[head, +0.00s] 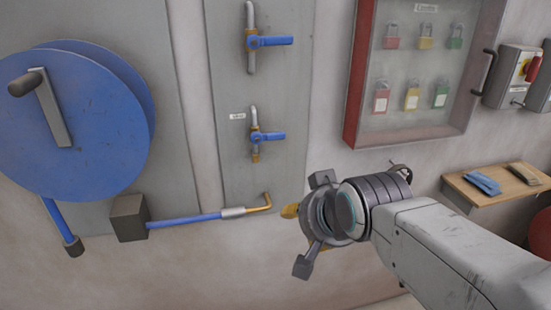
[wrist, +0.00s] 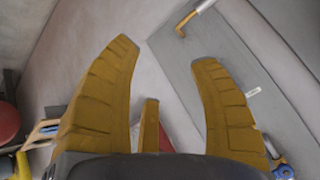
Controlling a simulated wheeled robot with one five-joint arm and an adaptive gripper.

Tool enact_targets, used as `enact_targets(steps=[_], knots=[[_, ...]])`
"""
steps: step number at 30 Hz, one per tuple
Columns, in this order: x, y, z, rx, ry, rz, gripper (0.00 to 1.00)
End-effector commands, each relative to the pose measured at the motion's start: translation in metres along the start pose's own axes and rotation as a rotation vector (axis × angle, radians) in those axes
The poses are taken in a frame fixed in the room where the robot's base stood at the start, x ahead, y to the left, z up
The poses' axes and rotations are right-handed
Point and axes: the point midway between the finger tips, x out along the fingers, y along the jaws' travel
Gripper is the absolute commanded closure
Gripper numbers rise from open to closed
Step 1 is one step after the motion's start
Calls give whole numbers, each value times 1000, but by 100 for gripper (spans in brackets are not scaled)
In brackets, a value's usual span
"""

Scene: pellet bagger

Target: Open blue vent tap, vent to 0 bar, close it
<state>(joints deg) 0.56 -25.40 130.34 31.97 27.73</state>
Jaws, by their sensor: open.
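Two taps with blue lever handles sit on a grey wall panel. The lower blue tap (head: 265,137) has a small white label (head: 237,116) at its upper left, which seems to read "Vent". Its lever lies horizontal, pointing right. The upper blue tap (head: 268,41) has its lever horizontal too. My gripper (head: 291,211) is right of and below the lower tap in the head view, apart from it. In the wrist view my gripper's yellow fingers (wrist: 164,55) are spread and empty. A blue tap part (wrist: 282,171) shows at the lower right there. No pressure gauge shows.
A blue hose reel (head: 85,130) is at the left. Its hose end (head: 232,212) with a brass nozzle lies below the taps. A red-framed padlock cabinet (head: 352,75) and a wooden shelf (head: 463,188) are on the right. Wall between panel and cabinet is bare.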

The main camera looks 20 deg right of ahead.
Motion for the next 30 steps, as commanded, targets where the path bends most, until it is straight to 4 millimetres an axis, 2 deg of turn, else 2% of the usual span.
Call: enact_targets(steps=[1,3,12,21,30], knots=[[26,-1,-4,71,47,-25,42],[44,-10,-22,180,115,-71,42],[106,-43,-94,625,346,-341,42],[135,-63,-140,927,445,-612,42],[143,-71,-159,1029,461,-723,42]])
